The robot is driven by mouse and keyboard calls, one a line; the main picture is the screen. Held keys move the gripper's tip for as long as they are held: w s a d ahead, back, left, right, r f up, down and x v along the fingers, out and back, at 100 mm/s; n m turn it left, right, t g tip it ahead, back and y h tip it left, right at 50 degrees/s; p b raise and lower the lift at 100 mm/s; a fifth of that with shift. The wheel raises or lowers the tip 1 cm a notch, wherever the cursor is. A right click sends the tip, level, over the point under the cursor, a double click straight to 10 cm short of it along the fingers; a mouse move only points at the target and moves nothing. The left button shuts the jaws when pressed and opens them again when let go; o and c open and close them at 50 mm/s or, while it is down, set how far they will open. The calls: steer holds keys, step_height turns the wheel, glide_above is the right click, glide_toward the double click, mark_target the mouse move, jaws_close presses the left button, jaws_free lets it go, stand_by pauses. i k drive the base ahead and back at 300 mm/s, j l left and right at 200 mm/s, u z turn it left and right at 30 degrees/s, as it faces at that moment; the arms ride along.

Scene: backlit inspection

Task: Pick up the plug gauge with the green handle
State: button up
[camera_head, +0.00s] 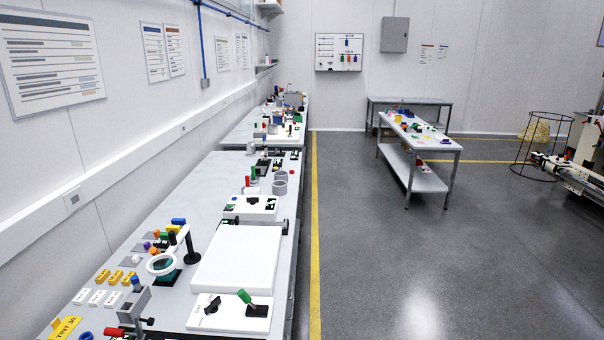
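Several small green-topped items show in the head view, and I cannot tell for certain which is the plug gauge. The nearest, a green handle (245,296), leans at a tilt above a black base on a white plate (208,316) at the near end of the left bench. Another green piece (253,173) stands upright farther back on the same bench. My gripper is not in view.
The long left bench (205,190) runs along the wall and holds a white panel (238,262), a ring magnifier (161,264) and yellow blocks (103,276). A wheel-less side table (440,143) carries coloured parts. The grey floor (430,250) between is clear.

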mark_target(254, 179)
steer(key=i, duration=2.1)
steer(key=i+u, duration=0.3)
steer(key=i, duration=0.25)
steer(key=i+l+u, duration=0.25)
steer(key=i, duration=0.25)
steer(key=i+l+u, duration=0.3)
steer(key=i, duration=0.2)
steer(key=i+l+u, duration=0.45)
steer(key=i, duration=0.25)
steer(key=i+l+u, duration=0.1)
steer(key=i+l, duration=0.3)
